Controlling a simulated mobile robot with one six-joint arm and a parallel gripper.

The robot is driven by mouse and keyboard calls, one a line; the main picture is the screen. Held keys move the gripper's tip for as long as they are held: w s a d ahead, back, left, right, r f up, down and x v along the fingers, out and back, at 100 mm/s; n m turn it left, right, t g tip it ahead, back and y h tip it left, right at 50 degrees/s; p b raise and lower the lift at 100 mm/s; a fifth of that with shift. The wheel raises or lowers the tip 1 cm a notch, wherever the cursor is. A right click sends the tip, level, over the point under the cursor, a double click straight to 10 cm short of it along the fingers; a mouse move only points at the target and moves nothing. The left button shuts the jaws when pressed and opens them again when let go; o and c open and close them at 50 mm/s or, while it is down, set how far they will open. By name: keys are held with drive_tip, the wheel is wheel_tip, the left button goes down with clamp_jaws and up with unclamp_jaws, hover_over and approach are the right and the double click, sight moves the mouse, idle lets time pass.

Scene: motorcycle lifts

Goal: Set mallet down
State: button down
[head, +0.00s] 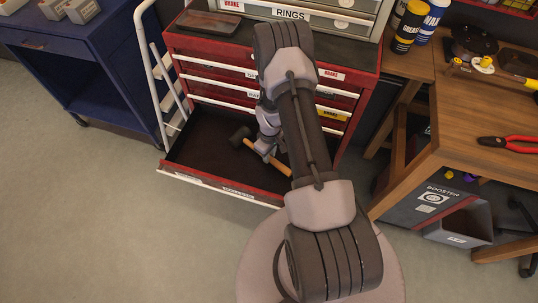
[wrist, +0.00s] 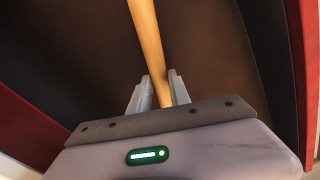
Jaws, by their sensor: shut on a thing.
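The mallet has a black head (head: 239,136) and a light wooden handle (head: 252,147). In the head view it is inside the open bottom drawer (head: 190,180) of the red tool cabinet, low over the dark drawer floor. My gripper (head: 266,152) is shut on the handle. In the wrist view the handle (wrist: 148,40) runs up between the two fingers (wrist: 159,92), and the mallet head is out of frame. I cannot tell whether the mallet touches the drawer floor. My arm hides the right part of the drawer.
Shut drawers with white and yellow labels (head: 331,112) rise above the open one. A white ladder (head: 165,70) stands left of the cabinet, beside a blue cart (head: 90,75). A wooden workbench (head: 470,110) with red pliers (head: 508,142) and a bin (head: 462,226) under it are at right.

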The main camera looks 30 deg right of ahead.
drive_tip(key=c, duration=1.2)
unclamp_jaws()
drive_tip(key=shift+f, duration=0.1)
wheel_tip(320, 180, up, 24)
drive_tip(key=w+a+m+t+p, duration=0.1)
drive_tip(key=w+a+p, duration=0.2)
drive_tip(key=p, duration=0.2)
drive_tip(key=s+a+r+m+t, duration=0.1)
drive_tip(key=s+a+r, duration=0.15)
drive_tip(key=r, duration=0.55)
drive_tip(key=s+a+r+m+t, duration=0.1)
drive_tip(key=a+r, duration=0.3)
drive_tip(key=r, duration=0.4)
drive_tip(key=s+a+r+m+t+y, duration=0.1)
drive_tip(key=s+a+r+m, duration=0.1)
drive_tip(key=s+a+r, duration=0.3)
drive_tip(key=s+a+r+m+t+y, duration=0.1)
drive_tip(key=s+a+r, duration=0.5)
drive_tip(key=s, duration=0.6)
wheel_tip(320, 180, up, 2)
drive_tip(key=shift+a+m+t, duration=0.2)
drive_tip(key=shift+m+t, duration=0.1)
drive_tip(key=shift+m, duration=0.4)
